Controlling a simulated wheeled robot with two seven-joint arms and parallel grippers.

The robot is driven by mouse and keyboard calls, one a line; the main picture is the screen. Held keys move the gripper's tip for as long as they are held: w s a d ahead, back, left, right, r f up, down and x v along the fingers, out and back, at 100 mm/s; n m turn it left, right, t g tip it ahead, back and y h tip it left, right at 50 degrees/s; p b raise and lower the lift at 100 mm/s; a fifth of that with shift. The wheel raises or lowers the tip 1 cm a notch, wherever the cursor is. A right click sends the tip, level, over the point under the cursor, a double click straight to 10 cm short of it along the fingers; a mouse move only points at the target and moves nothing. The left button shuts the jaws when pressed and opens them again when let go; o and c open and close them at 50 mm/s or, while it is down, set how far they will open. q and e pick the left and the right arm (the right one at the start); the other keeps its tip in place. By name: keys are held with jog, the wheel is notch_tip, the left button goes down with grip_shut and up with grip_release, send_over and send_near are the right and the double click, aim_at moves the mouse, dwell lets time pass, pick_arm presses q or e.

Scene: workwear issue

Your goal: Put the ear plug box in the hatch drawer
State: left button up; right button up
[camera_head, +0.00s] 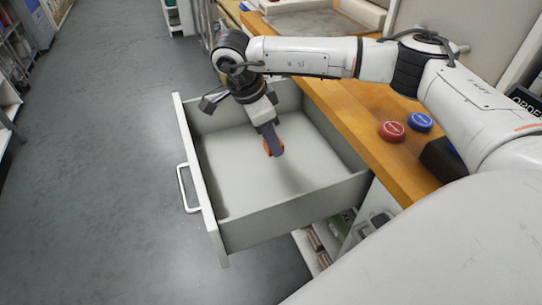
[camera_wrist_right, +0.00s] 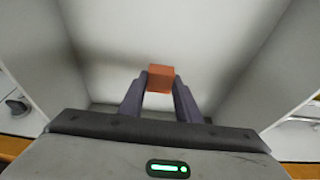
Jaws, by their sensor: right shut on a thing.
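The hatch drawer (camera_head: 225,165) is pulled open under the wooden counter, with a white front, a handle on its left and a bare pale floor. My right gripper (camera_head: 273,146) reaches down inside the drawer's walls and is shut on the orange ear plug box (camera_head: 267,147). In the right wrist view the box (camera_wrist_right: 160,78) sits between the two fingertips of the gripper (camera_wrist_right: 160,88), with the drawer floor (camera_wrist_right: 200,45) beyond it. I cannot tell whether the box touches the floor. My left gripper is not in view.
The wooden counter (camera_head: 345,113) runs along the drawer's right side. A grey tray (camera_head: 318,24) lies at the counter's far end. Open grey floor lies left of the drawer.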

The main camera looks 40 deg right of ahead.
aim_at(271, 165)
jog(key=shift+f, duration=2.5)
jog(key=shift+f, duration=0.15)
jog(key=o, duration=1)
jog(key=v, duration=1.2)
jog(key=shift+a, duration=0.1)
